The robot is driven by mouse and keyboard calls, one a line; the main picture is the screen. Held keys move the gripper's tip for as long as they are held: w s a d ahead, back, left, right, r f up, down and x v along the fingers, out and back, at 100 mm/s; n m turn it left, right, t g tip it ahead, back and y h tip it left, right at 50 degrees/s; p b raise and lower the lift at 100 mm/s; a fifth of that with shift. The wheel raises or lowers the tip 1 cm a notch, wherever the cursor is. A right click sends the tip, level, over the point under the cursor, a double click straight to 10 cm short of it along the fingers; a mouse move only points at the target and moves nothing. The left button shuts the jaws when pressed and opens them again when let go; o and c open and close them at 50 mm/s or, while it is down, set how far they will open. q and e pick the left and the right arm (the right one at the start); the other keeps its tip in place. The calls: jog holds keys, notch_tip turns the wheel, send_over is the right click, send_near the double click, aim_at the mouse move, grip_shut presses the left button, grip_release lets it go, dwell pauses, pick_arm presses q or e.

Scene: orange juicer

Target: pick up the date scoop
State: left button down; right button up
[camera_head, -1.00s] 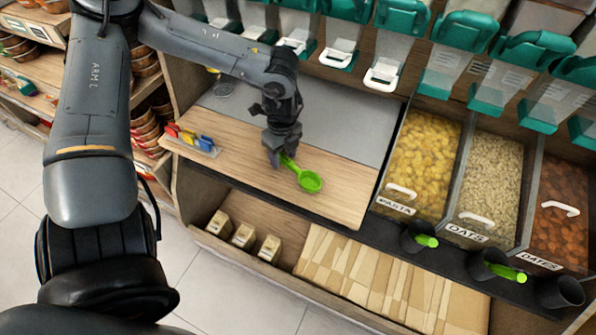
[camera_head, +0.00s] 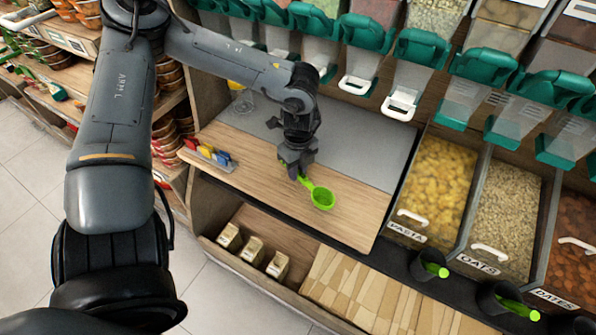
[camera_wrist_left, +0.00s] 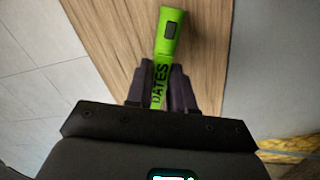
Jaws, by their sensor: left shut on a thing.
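The date scoop is bright green, with a round bowl (camera_head: 322,198) and a short handle. In the head view it is at the wooden counter (camera_head: 352,226), below my left gripper (camera_head: 297,172). My left gripper is shut on the scoop's handle. In the left wrist view the scoop (camera_wrist_left: 169,38) sticks out beyond the fingers of the gripper (camera_wrist_left: 161,88), and the word DATES shows on it between them. I cannot tell whether the scoop touches the counter. My right gripper is not in view.
Colored clips (camera_head: 212,155) lie left on the counter. Bins of pasta (camera_head: 436,182), oats (camera_head: 503,212) and dates (camera_head: 578,235) stand to the right. Dark cups (camera_head: 428,264) with green scoops hang below them. White-handled dispensers line the back. Several small boxes (camera_head: 253,250) sit on the lower shelf.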

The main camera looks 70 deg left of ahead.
pick_arm(q)
jog(key=shift+r+p, duration=0.3)
jog(key=shift+r, duration=0.65)
jog(key=s+d+p, duration=0.7)
jog(key=s+d, duration=0.3)
jog(key=s, duration=0.4)
jog(key=shift+d+f, duration=0.2)
jog(key=shift+d, duration=0.15)
